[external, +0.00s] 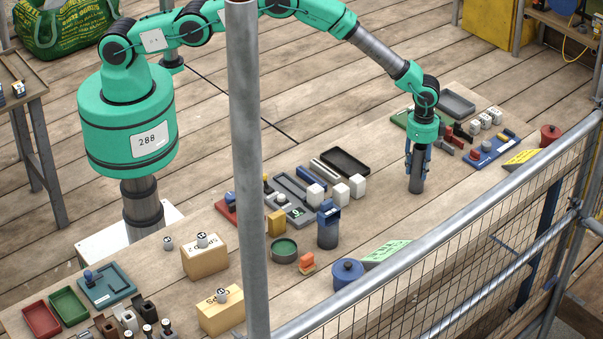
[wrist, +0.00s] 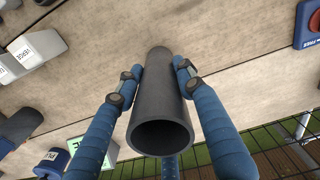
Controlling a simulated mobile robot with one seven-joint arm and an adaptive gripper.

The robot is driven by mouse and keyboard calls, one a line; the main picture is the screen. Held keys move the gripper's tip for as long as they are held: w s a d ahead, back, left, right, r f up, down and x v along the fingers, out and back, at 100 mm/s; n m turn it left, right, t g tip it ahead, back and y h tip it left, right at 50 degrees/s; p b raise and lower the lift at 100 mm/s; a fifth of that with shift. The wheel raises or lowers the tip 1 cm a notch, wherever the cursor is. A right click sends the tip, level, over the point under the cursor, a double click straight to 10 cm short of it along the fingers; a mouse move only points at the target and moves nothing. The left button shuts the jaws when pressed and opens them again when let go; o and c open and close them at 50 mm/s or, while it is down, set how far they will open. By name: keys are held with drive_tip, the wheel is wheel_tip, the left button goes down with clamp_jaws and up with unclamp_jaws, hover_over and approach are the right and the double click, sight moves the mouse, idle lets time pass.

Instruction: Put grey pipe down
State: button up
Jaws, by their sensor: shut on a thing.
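My gripper (external: 418,155) points down over the long wooden table in the external view.
Three white blocks (external: 337,190) and a blue-topped dark cylinder (external: 328,228) stand left of the pipe. A green card (external: 386,252) and a blue round pot (external: 347,273) lie nearer the mesh fence (external: 480,240). A blue tray (external: 492,150) is to the right. Bare table surrounds the pipe.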

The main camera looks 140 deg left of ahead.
drive_tip(key=shift+f, duration=0.15)
drive_tip(key=o, duration=1.2)
drive_tip(key=shift+c, duration=0.2)
drive_tip(key=shift+r+b, duration=0.35)
drive_tip(key=shift+r, duration=5.8)
